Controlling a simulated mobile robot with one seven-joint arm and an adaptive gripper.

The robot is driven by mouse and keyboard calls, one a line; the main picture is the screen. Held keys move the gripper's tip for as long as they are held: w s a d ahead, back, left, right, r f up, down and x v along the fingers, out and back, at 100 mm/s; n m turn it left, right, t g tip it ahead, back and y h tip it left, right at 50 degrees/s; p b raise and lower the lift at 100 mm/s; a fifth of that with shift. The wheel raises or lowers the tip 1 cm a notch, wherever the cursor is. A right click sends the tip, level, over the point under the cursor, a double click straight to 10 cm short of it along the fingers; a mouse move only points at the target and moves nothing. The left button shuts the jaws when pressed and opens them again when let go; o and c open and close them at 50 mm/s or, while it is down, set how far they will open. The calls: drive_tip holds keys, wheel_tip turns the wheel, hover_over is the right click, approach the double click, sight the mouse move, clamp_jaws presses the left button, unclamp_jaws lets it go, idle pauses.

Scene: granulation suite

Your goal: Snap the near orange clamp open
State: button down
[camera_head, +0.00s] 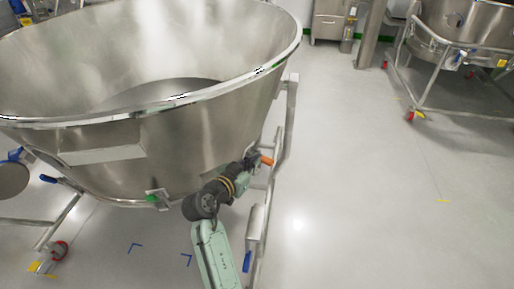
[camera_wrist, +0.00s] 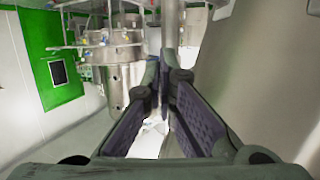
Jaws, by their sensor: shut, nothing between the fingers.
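The near orange clamp (camera_head: 267,160) is a small orange piece beside the frame post, at the right side of the big steel bowl (camera_head: 150,125). My gripper (camera_head: 252,160) is just left of the clamp in the head view, close to the bowl wall. I cannot tell whether it touches the clamp. In the wrist view my gripper (camera_wrist: 163,75) is shut, its fingertips together with nothing between them. The clamp cannot be made out in the wrist view.
The bowl's tubular frame (camera_head: 283,130) stands right beside my arm. A blue-tipped handle (camera_head: 247,262) hangs low near it. Another wheeled steel vessel (camera_head: 465,40) stands at the far right. The grey floor (camera_head: 370,180) between is clear. The wrist view shows a green wall panel (camera_wrist: 45,60).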

drive_tip(key=w, duration=0.1)
drive_tip(key=p, duration=0.2)
hover_over(262, 159)
drive_tip(key=s+d, duration=0.2)
drive_tip(key=s, duration=0.1)
drive_tip(key=f, duration=0.2)
drive_tip(key=shift+w+a+f+p, duration=0.1)
drive_tip(key=shift+w+f+p, duration=0.15)
drive_tip(key=shift+f, duration=0.85)
drive_tip(key=shift+w+a+f+p, duration=0.1)
drive_tip(key=shift+w+f+p, duration=0.1)
drive_tip(key=shift+f, duration=0.85)
drive_tip(key=shift+w+f+b, duration=0.1)
drive_tip(key=shift+f+b, duration=0.05)
drive_tip(key=shift+b, duration=0.25)
drive_tip(key=shift+d+f+m+b, duration=0.2)
drive_tip(key=shift+m+b, duration=0.1)
drive_tip(key=shift+b, duration=0.75)
